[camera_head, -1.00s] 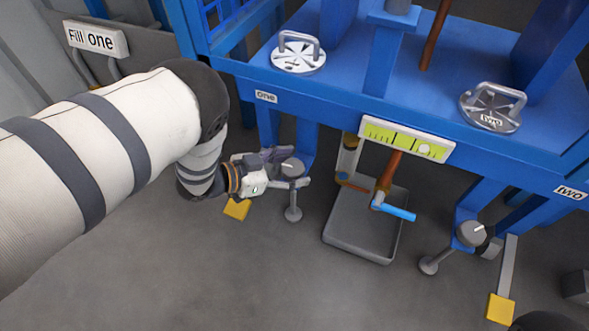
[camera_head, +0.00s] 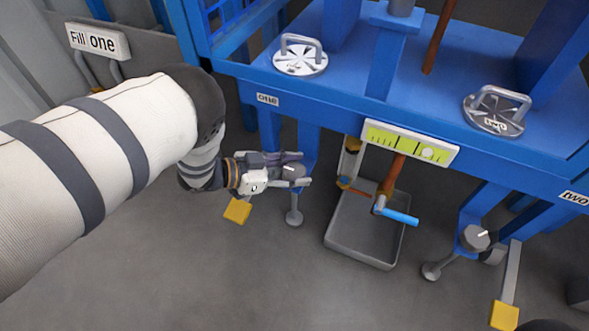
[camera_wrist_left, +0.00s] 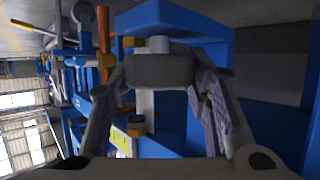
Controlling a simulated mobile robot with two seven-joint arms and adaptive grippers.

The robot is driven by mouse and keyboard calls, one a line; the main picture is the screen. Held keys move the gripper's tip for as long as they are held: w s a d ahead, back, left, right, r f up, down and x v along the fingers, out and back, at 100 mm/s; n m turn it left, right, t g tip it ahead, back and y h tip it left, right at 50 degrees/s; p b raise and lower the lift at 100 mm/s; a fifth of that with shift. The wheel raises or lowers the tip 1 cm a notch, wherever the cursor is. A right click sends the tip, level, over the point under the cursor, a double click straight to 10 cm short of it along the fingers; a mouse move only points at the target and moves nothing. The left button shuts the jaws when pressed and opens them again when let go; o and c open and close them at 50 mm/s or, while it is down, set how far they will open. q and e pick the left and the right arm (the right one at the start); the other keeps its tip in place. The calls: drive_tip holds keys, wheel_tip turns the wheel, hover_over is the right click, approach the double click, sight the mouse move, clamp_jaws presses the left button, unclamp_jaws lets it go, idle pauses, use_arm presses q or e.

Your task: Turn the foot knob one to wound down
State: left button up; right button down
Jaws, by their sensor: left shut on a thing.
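Foot knob one (camera_head: 291,171) is a grey round knob with a white pointer mark, on the blue leg below the label "one" (camera_head: 268,99). My left gripper (camera_head: 290,170) comes in from the left and is shut on it, with a finger on either side. In the left wrist view the grey knob (camera_wrist_left: 160,70) sits between the two fingers, below a blue frame part. A round foot (camera_head: 294,218) on a thin rod stands on the floor below. My right gripper is not in view.
A grey tray (camera_head: 360,245) and a blue-handled valve (camera_head: 400,215) are to the right of the knob. A yellow pedal (camera_head: 237,210) lies just below my left gripper. Foot knob two (camera_head: 474,238) is at the right. The floor in front is clear.

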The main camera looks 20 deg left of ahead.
use_arm(q)
drive_tip(key=o, duration=1.2)
drive_tip(key=v, duration=1.2)
drive_tip(key=shift+r, duration=0.1)
